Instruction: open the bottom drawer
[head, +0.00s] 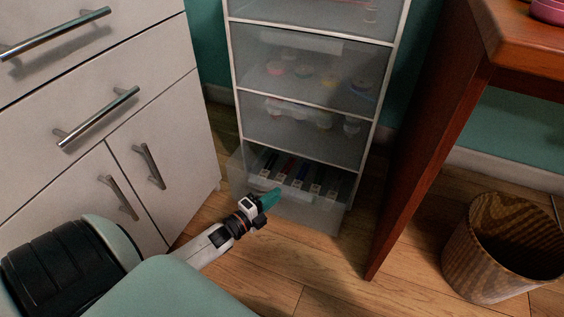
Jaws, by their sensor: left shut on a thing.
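A tall unit of translucent plastic drawers (310,123) with a white frame stands in the middle. Its bottom drawer (310,213) sticks out toward me, so its open top shows several dark and coloured items lying in a row inside. My left gripper (275,195) reaches in from the lower left. Its teal fingertips are at the front edge of the bottom drawer and are shut on it. The fingers hide part of that edge and the exact grip. The drawers above are closed, with jars and small items dimly visible through them. My right gripper is not in view.
A white cabinet (150,85) with metal bar handles stands close on the left. Wooden floor (325,272) is clear in front of the drawer.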

